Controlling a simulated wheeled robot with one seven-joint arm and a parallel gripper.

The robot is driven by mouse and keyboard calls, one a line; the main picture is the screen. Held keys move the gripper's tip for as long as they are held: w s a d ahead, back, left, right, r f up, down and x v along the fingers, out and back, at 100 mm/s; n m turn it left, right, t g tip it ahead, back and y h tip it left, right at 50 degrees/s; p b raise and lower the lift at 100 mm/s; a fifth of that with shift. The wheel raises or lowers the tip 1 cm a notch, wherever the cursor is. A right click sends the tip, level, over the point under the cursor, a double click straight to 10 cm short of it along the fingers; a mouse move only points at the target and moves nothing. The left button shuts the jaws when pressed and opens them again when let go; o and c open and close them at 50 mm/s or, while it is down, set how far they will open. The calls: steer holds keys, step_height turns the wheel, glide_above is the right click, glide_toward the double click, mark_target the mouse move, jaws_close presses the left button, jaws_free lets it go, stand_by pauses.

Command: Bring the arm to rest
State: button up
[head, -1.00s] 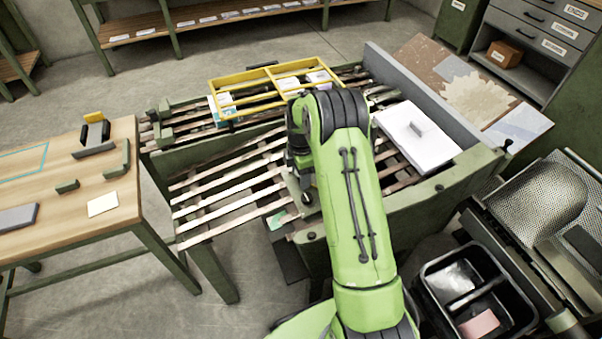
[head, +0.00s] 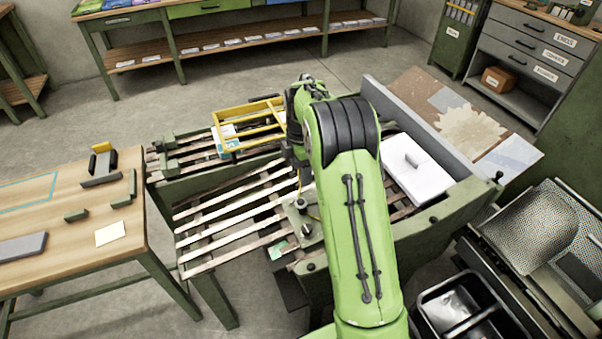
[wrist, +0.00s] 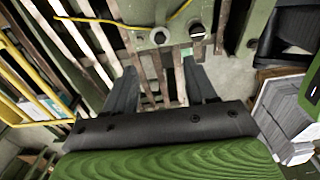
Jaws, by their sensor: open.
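My green arm reaches from the bottom of the head view over a slatted machine bed (head: 225,215). In the head view the arm hides most of my gripper. In the wrist view my gripper (wrist: 163,82) shows two dark fingers spread apart. The space between them holds nothing, and slats and part of the green machine lie beyond it.
A yellow frame (head: 236,128) stands over the slats at the back. A white paper stack (head: 416,172) lies right of my arm. A wooden table (head: 60,225) stands at the left. Black bins (head: 465,305) stand at the lower right.

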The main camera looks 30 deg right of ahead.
stand_by(0.3)
steer(key=s+a+r+m+t+p, duration=0.1)
steer(key=s+a+r+m+p, duration=0.1)
steer(key=s+a+r+m, duration=0.5)
steer(key=s+r+m+t+p, duration=0.15)
steer(key=s+r, duration=0.35)
steer(key=r, duration=0.7)
steer(key=s+a+r+m+t+p, duration=0.1)
steer(key=s+m, duration=0.3)
steer(key=s, duration=0.5)
steer(key=s+a+r+m+t+p, duration=0.2)
steer(key=s+m, duration=0.3)
steer(key=s, duration=0.4)
steer(key=shift+s+a+r+p, duration=0.15)
steer(key=shift+a+r+p, duration=0.25)
steer(key=shift+a+p, duration=0.25)
steer(key=shift+d, duration=0.15)
